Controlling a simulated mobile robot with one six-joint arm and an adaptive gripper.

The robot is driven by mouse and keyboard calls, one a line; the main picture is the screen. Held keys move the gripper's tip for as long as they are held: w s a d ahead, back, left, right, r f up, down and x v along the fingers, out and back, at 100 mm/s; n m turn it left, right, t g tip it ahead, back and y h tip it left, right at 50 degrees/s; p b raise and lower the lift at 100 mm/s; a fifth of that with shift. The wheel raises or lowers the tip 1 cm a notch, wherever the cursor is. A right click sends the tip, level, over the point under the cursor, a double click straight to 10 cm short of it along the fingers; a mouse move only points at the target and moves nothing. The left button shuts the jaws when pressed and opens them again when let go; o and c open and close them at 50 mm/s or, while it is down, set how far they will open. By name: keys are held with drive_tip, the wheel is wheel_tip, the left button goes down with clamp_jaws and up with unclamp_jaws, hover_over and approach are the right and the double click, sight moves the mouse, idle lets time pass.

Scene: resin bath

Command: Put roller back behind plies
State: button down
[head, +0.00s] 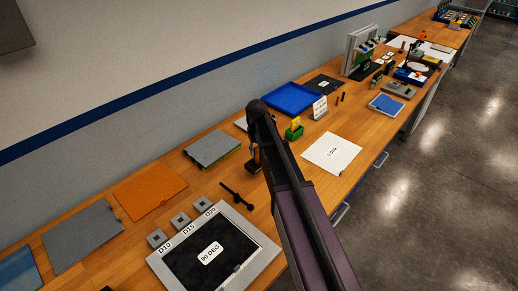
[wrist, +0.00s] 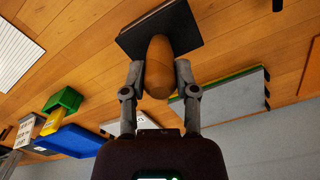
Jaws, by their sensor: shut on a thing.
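My gripper (wrist: 158,85) is shut on a rounded brown wooden piece (wrist: 158,60), which looks like the roller's handle, with a finger on each side. A dark square piece (wrist: 190,28) shows beyond it in the wrist view; I cannot tell whether they are joined. In the head view my arm hides most of the held piece, and a dark part (head: 253,160) shows beside the arm near the table. The grey stack of plies (head: 211,146), with green and yellow edges, lies left of the gripper. It also shows at right in the wrist view (wrist: 230,98).
A framed black panel (head: 190,262) marked "90 DEG" lies in front, with several grey blocks and a black tool (head: 236,195) nearby. Orange (head: 150,190) and grey (head: 82,236) sheets lie left. A green holder (head: 294,133), blue tray (head: 291,97) and white sheet (head: 332,153) lie right.

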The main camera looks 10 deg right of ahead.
drive_tip(key=w, duration=0.3)
drive_tip(key=w+d, duration=0.1)
drive_tip(key=w, duration=0.1)
drive_tip(key=shift+f, duration=0.25)
drive_tip(key=shift+w+d+f+b, duration=0.1)
drive_tip(key=shift+w+f+b, duration=0.1)
drive_tip(key=shift+f+b, duration=0.45)
drive_tip(key=shift+w+f+b, duration=0.25)
drive_tip(key=shift+f+b, duration=0.35)
drive_tip(key=shift+b, duration=0.1)
drive_tip(key=shift+w+d+f+b, duration=0.1)
drive_tip(key=shift+w+f+b, duration=0.1)
drive_tip(key=shift+f+b, duration=0.45)
drive_tip(key=shift+c, duration=1.9)
unclamp_jaws()
drive_tip(key=shift+r, duration=0.15)
